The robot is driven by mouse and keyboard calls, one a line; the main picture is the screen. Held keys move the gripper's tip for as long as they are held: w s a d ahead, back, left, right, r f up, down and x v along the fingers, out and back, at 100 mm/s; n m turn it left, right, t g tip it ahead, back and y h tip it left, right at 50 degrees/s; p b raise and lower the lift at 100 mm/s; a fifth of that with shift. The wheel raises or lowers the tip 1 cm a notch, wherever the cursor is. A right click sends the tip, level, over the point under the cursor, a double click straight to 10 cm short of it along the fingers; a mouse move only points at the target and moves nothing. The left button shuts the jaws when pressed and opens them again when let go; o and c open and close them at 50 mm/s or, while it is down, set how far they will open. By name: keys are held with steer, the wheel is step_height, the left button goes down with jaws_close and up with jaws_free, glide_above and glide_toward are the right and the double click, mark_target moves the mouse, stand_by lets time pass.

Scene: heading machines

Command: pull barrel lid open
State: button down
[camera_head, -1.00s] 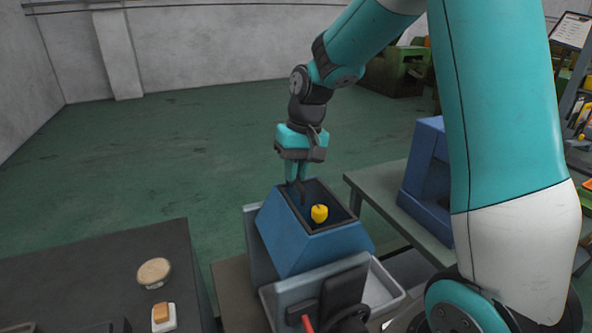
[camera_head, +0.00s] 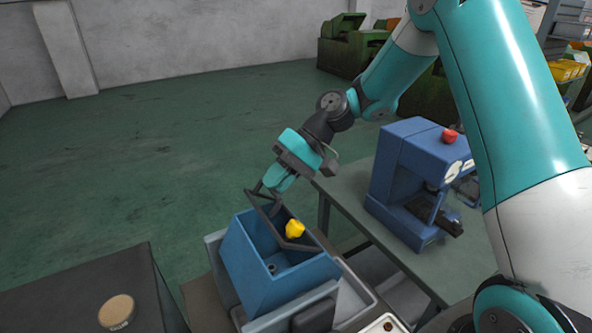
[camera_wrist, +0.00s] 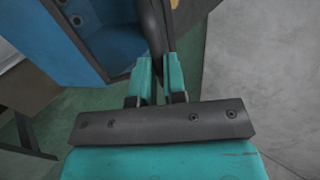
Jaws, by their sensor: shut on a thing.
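The barrel (camera_head: 275,285) is a blue open-topped tub with slanted sides. Its dark lid (camera_head: 268,212) is tilted up from the tub and carries a yellow knob (camera_head: 294,229). Part of the blue interior shows beneath the lid. My gripper (camera_head: 263,188) is shut on the lid's raised far edge. In the wrist view, my gripper's teal fingers (camera_wrist: 160,68) are on either side of the dark lid edge (camera_wrist: 155,28), with the blue barrel (camera_wrist: 108,42) at upper left. The fingers' exact contact is partly hidden.
A blue machine with a red button (camera_head: 410,180) stands on a grey-green table (camera_head: 345,190) to the right. A dark table (camera_head: 75,290) with a round, tan-topped item (camera_head: 116,311) is at lower left. The green floor behind the barrel is clear.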

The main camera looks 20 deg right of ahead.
steer(key=shift+w+d+r+y+p, duration=0.1)
steer(key=shift+d+y+p, duration=0.1)
steer(key=shift+d+y, duration=0.25)
steer(key=shift+d+r+y+p, duration=0.1)
steer(key=shift+d+y+p, duration=0.05)
steer(key=shift+d+y, duration=0.3)
steer(key=d+f+y+p, duration=0.3)
steer(key=d+f+p, duration=0.1)
steer(key=d, duration=0.4)
steer(key=shift+w+d+f+g+p, duration=0.15)
steer(key=shift+w+f+g+p, duration=0.2)
steer(key=shift+p, duration=0.3)
steer(key=c, duration=1.2)
jaws_free()
steer(key=shift+w, duration=0.1)
steer(key=shift+o, duration=0.2)
steer(key=shift+r, duration=0.1)
steer(key=shift+r, duration=0.1)
